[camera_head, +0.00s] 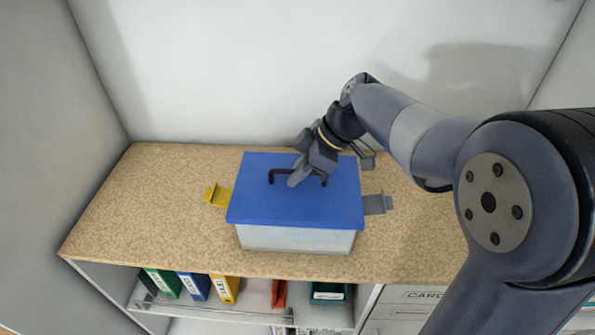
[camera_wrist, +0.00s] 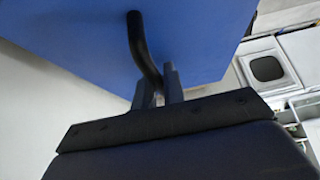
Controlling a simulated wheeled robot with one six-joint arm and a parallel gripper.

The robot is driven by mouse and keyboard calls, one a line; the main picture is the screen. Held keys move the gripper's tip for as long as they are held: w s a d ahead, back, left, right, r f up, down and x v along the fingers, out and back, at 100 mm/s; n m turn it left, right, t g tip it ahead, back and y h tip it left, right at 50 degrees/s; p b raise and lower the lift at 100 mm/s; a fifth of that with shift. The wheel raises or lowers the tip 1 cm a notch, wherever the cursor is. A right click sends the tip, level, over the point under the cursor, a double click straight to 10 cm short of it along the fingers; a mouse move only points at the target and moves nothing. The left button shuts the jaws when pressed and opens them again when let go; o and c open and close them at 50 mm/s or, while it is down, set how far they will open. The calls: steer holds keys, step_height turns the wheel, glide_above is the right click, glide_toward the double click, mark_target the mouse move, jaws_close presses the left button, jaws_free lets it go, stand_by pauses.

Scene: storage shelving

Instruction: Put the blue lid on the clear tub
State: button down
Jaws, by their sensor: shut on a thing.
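The blue lid (camera_head: 340,200) lies over the top of the clear tub (camera_head: 295,239), which stands on the speckled counter. From this angle I cannot tell whether it is fully seated. The lid has a black handle (camera_head: 273,175). My gripper (camera_head: 296,180) is at the handle, reaching in from the upper right, and is shut on it. In the wrist view the gripper fingers (camera_wrist: 160,86) close on the black handle (camera_wrist: 138,40), with the blue lid (camera_wrist: 80,35) behind it. The tub is hidden in the wrist view.
A yellow latch (camera_head: 216,195) sticks out at the tub's left and a grey latch (camera_head: 377,204) at its right. The speckled counter (camera_head: 140,205) is clear on the left. Binders (camera_head: 195,287) stand on the shelf below. A wall rises behind.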

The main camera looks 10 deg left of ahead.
steer(key=shift+f, duration=0.35)
steer(key=c, duration=1.4)
jaws_free()
steer(key=shift+r, duration=0.1)
steer(key=b+v, duration=0.1)
steer(key=v, duration=0.9)
steer(key=shift+d+r, duration=0.25)
